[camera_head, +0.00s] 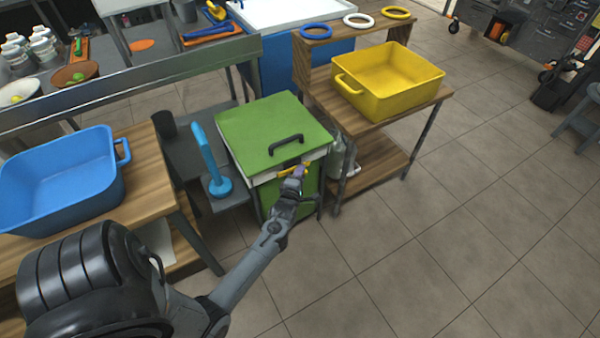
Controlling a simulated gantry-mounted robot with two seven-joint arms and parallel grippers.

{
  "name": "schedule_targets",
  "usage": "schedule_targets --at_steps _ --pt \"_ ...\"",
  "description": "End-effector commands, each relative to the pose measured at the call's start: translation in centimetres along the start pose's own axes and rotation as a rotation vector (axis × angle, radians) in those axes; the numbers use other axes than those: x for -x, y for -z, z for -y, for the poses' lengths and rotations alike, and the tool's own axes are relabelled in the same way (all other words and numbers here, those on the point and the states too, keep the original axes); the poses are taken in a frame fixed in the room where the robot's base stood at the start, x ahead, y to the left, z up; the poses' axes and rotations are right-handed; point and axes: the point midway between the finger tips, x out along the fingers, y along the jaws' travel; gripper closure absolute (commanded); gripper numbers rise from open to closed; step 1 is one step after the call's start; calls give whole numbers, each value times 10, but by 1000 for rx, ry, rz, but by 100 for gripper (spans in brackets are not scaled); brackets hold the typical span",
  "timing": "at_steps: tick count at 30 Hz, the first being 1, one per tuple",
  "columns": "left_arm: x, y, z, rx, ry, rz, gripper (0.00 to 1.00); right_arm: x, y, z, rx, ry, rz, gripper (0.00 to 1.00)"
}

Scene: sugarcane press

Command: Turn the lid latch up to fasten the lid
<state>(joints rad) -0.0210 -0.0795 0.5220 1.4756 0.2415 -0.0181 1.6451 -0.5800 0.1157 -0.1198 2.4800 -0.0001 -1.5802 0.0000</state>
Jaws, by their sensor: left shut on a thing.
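The press is a box with a green lid (262,122) and a black handle (286,143) near the lid's front edge. The lid lies flat and closed on the white rim of the box. A small yellow latch (286,171) is on the front face, just under the lid's edge, and lies roughly level. My left gripper (298,173) is at the right end of the latch and shut on it. The fingertips are small in this view and partly hide that end. My right gripper is not in view.
A blue tub (62,180) stands on the wooden table at left. A blue upright tool (206,157) stands beside the press. A yellow tub (388,80) sits on a wooden stand at right, with rings on the shelf behind. The floor in front is clear.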

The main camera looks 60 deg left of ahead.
Motion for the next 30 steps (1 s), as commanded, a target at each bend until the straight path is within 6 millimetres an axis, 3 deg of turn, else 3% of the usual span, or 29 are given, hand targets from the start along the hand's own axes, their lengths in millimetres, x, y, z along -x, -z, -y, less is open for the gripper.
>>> schedule_targets --at_steps 1,15,24,30 --pt "1 0 -5 -15 23 -6 100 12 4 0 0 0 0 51" --pt "2 -1 -3 -287 300 -80 100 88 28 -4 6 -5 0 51" --pt "2 0 4 -485 498 -135 100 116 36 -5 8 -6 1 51" --pt "2 1 8 -618 629 -170 100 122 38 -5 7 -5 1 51"
